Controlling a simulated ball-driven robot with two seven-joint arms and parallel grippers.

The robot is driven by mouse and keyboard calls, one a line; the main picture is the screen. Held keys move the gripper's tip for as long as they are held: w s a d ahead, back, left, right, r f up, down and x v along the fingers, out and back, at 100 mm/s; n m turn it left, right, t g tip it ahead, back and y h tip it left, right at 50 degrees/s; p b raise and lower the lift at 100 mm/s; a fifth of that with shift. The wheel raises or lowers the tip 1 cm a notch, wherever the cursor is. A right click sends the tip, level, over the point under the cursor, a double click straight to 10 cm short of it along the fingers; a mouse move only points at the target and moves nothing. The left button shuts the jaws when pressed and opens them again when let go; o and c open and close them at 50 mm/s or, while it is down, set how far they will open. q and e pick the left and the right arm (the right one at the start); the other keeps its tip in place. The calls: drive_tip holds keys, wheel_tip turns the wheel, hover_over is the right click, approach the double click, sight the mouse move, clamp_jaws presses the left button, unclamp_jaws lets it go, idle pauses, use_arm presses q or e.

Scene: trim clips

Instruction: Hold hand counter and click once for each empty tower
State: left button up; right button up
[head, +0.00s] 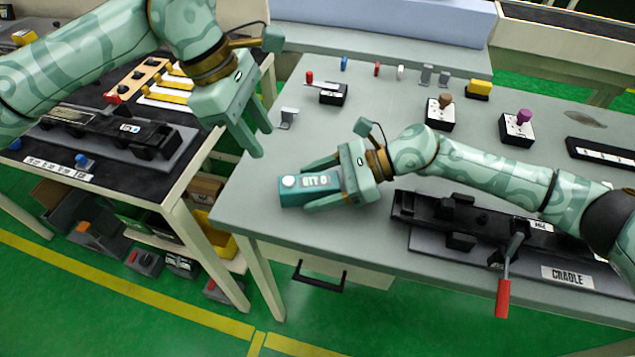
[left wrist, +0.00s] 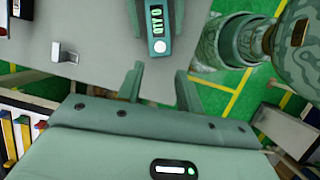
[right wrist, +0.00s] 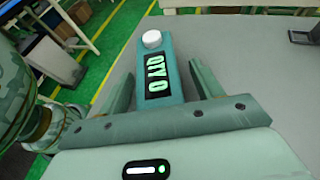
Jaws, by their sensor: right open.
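The hand counter (head: 290,196) is a teal box with a round white button and a green display reading QTY 0. It lies on the grey table. My right gripper (head: 314,188) is open around it, with one finger along each side. In the right wrist view the counter (right wrist: 155,62) lies between the fingers, with a gap showing by the left finger. My left gripper (head: 262,142) is open and empty, up and left of the counter. The left wrist view shows the counter (left wrist: 155,22) ahead of its fingertips. I cannot tell which items are the towers.
A black fixture labelled CRADLE (head: 568,277), with a red-handled lever (head: 503,297), lies front right. Boxes with a brown knob (head: 445,101) and a purple knob (head: 524,115) stand behind my right arm. Small coloured pegs line the back. A dark side table (head: 60,173) is at left.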

drive_tip(key=c, duration=1.1)
use_arm(q)
clamp_jaws()
use_arm(e)
drive_tip(key=shift+c, duration=0.2)
use_arm(q)
drive_tip(key=shift+f, duration=0.1)
idle(0.6)
